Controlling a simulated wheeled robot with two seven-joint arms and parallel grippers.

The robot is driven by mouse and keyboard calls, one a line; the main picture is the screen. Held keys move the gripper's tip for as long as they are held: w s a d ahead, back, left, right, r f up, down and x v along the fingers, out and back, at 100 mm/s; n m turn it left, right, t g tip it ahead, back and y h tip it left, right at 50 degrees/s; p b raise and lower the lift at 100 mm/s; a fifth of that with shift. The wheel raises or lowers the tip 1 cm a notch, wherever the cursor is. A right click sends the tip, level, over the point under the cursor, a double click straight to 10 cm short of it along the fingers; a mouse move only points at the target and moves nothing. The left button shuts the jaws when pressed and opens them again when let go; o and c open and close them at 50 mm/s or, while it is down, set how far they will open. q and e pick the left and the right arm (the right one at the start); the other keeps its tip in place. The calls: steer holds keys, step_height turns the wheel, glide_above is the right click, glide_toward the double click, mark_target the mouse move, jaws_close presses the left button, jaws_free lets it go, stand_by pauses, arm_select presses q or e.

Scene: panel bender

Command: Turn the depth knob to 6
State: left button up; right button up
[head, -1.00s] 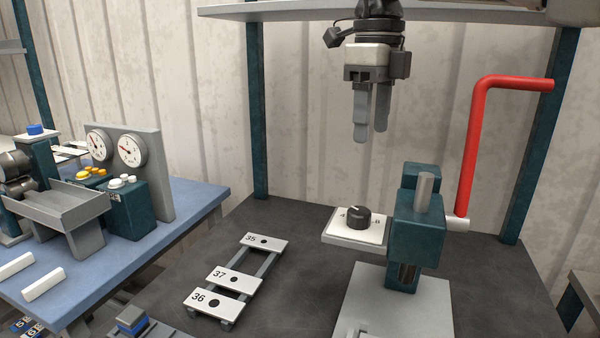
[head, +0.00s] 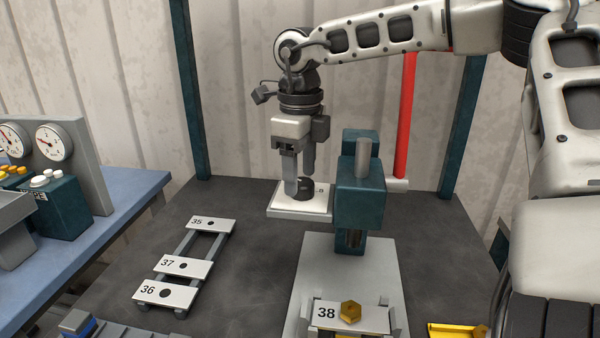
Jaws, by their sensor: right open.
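The depth knob (head: 305,189) is a small black dial on a white plate (head: 286,205) beside the teal press head (head: 360,200). My right gripper (head: 299,185) points straight down at the knob with its fingers open. One finger hangs in front of the knob's left side and the other is behind it. I cannot tell whether they touch it. The fingers hide much of the dial's scale and the pointer; only part of a mark shows at the right. My left gripper is not in view.
A red handle (head: 405,120) rises right of the press head. A plate marked 38 (head: 326,313) with a brass hexagonal piece (head: 350,311) lies in front. A rack with plates 35, 37 and 36 (head: 150,290) stands left. A yellow tray (head: 450,331) is at lower right.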

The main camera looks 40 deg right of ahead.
steer(key=shift+f, duration=0.6)
steer(key=c, duration=1)
